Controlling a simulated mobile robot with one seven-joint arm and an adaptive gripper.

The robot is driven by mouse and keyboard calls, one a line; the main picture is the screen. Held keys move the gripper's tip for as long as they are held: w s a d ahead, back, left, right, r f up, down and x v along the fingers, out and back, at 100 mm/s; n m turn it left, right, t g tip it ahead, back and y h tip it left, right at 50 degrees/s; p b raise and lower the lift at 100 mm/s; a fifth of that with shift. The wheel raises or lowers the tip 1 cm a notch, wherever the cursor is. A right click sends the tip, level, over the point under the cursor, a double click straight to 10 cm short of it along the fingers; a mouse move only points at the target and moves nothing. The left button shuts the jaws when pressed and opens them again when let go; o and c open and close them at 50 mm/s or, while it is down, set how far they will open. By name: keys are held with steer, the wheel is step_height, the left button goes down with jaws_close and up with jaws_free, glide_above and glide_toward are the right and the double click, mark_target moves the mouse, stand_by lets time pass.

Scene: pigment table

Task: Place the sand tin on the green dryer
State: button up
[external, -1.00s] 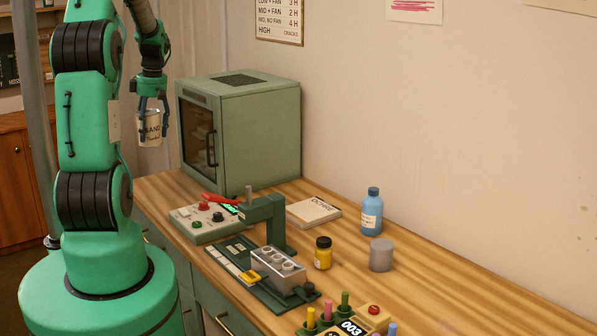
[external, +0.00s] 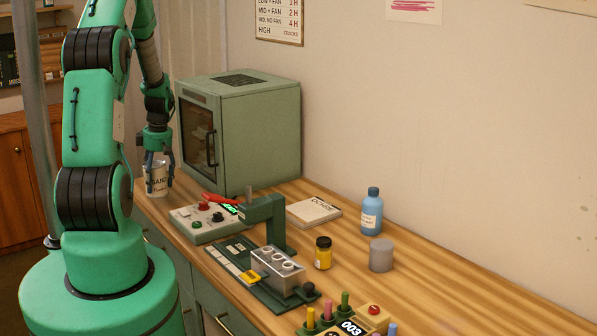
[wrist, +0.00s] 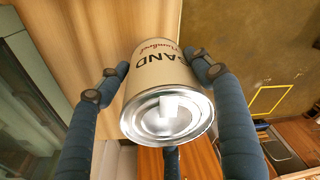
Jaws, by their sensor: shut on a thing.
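The sand tin (external: 156,184), a cream can lettered SAND, is held upright by my gripper (external: 159,176) at the left end of the table, left of the dryer's door. In the wrist view the tin (wrist: 158,80) sits between the dark blue fingers, with its silver end toward the camera. My gripper (wrist: 155,75) is shut on it. The green dryer (external: 255,130) is a boxy cabinet with a flat top, a dark vent grille and a glass door that looks shut. The tin is well below the dryer's top. Whether its base touches the table is unclear.
The wooden table (external: 440,290) runs to the right. In front of the dryer stands a control box (external: 200,226) with knobs.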

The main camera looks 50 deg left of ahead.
steer(key=shift+a, duration=0.1)
steer(key=w+a, duration=0.2)
steer(key=a, duration=0.2)
steer(key=w+a+f, duration=0.1)
steer(key=w+a, duration=0.2)
steer(key=a, duration=0.2)
steer(key=w+a, duration=0.3)
steer(key=a, duration=0.1)
steer(key=shift+w+a+f, duration=0.2)
steer(key=shift+w+a, duration=0.05)
stand_by(0.3)
steer(key=shift+f, duration=1.75)
steer(key=shift+f, duration=0.1)
steer(key=o, duration=1.7)
steer(key=shift+c, duration=0.2)
